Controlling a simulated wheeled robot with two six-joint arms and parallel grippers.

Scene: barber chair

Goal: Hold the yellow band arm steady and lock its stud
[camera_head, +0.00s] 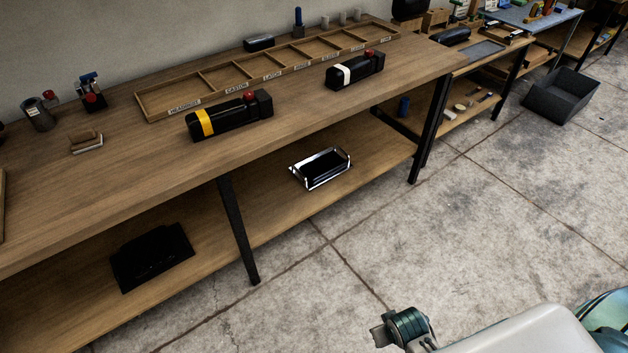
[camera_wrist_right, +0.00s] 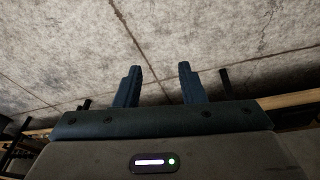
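The yellow band arm (camera_head: 228,116) is a black padded piece with a yellow band near its left end and a red stud (camera_head: 249,96) on top near its right end. It lies on the workbench in the head view, in front of the labelled tray. My right gripper (camera_wrist_right: 160,72) shows in the right wrist view with its two blue fingers apart and nothing between them, over bare floor. In the head view, part of my own arm shows at the bottom right, away from the bench. My left gripper is not in view.
A similar black arm with a white band (camera_head: 355,69) lies further right on the workbench (camera_head: 310,103). Behind both is a wooden compartment tray (camera_head: 158,113). A grey bin (camera_head: 562,96) sits on the floor.

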